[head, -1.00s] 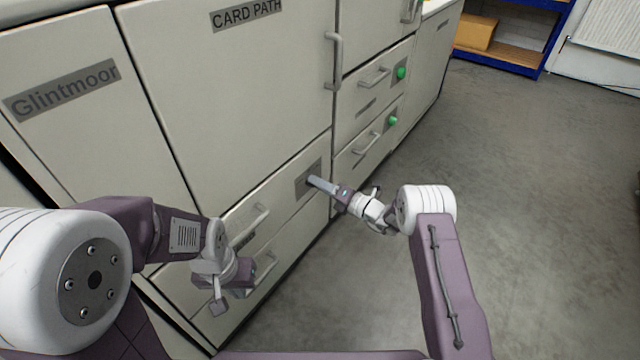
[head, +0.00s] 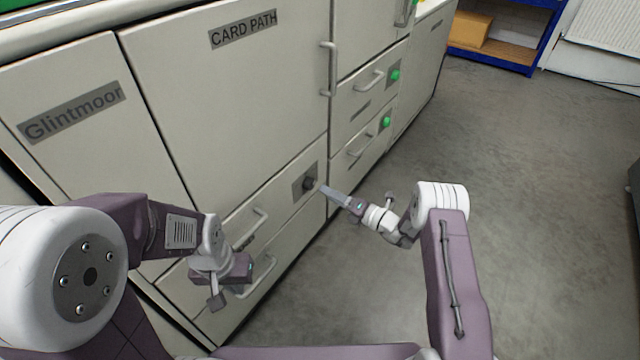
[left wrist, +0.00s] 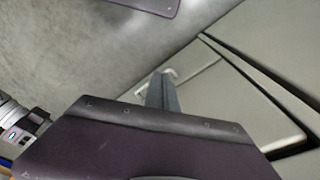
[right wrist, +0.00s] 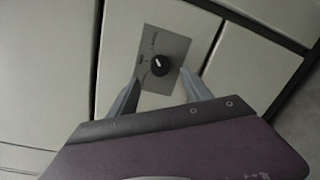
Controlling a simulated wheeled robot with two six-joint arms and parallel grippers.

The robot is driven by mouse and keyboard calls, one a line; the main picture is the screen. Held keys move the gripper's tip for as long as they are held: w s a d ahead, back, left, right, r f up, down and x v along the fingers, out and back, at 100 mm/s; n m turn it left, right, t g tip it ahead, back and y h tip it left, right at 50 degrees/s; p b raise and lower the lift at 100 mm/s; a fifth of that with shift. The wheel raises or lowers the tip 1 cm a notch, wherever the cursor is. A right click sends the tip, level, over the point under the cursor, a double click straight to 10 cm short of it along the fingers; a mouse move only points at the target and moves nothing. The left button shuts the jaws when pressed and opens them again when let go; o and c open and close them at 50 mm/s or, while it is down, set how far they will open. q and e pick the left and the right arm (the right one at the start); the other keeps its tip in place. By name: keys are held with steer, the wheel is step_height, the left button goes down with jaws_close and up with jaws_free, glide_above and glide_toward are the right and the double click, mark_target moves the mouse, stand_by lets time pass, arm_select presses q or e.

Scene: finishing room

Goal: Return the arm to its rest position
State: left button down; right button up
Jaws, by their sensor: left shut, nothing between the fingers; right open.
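My right arm's gripper (head: 327,190) is a little in front of a black rotary knob (head: 308,183) on a grey plate on a drawer front. In the right wrist view the two fingers (right wrist: 160,95) are apart, with the knob (right wrist: 160,65) and its plate seen beyond them, not gripped. My left gripper (head: 216,302) hangs low before the lower drawers at the left, partly hidden behind its own wrist. In the left wrist view its fingers (left wrist: 162,92) are together with nothing between them, and a drawer handle (left wrist: 170,74) shows behind.
The pale cabinet (head: 230,110) with doors, drawers and bar handles fills the left and middle. Green knobs (head: 386,122) sit on drawers farther along. The grey floor (head: 540,200) at right is open. A blue shelf with a cardboard box (head: 470,29) stands at the back.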

arm_select(q)
steer(key=shift+r+p, duration=0.3)
steer(key=shift+r, duration=0.4)
arm_select(e)
steer(key=v, duration=0.3)
